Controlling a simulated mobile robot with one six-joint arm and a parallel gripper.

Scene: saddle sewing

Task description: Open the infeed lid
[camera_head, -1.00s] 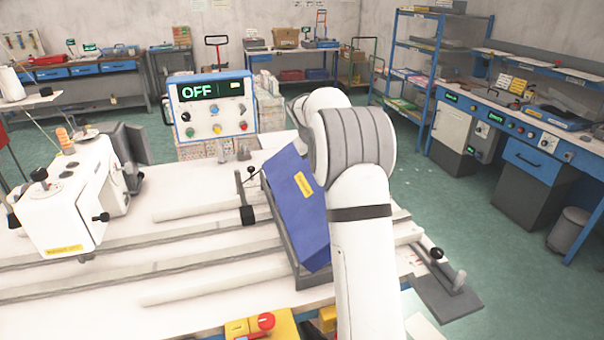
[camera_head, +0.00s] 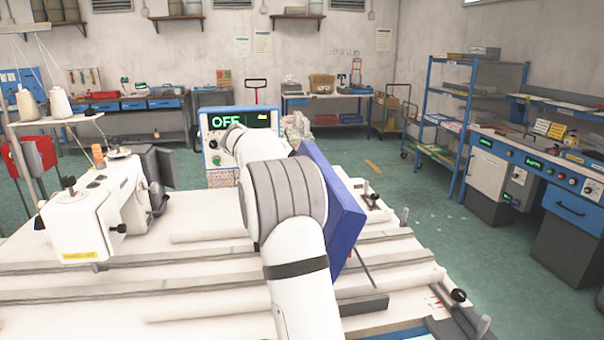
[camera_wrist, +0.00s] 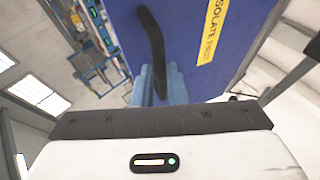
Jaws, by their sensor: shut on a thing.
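The blue infeed lid (camera_head: 338,215) stands tilted up steeply above the machine's white table, with its underside open to the right. Part of it is hidden behind my arm. In the wrist view the lid's blue face (camera_wrist: 202,30) fills the upper middle, with a yellow label and a dark curved handle (camera_wrist: 150,38). My gripper (camera_wrist: 160,82) has its blue fingers shut on this handle, close to the lid's face. In the head view my gripper is hidden behind my arm.
A white sewing head (camera_head: 95,215) stands at the left of the table. The control box (camera_head: 214,130) showing OFF is behind my arm. A bracket with a black knob (camera_head: 458,295) is at the right edge. Open floor lies to the right, before blue shelving (camera_head: 445,120).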

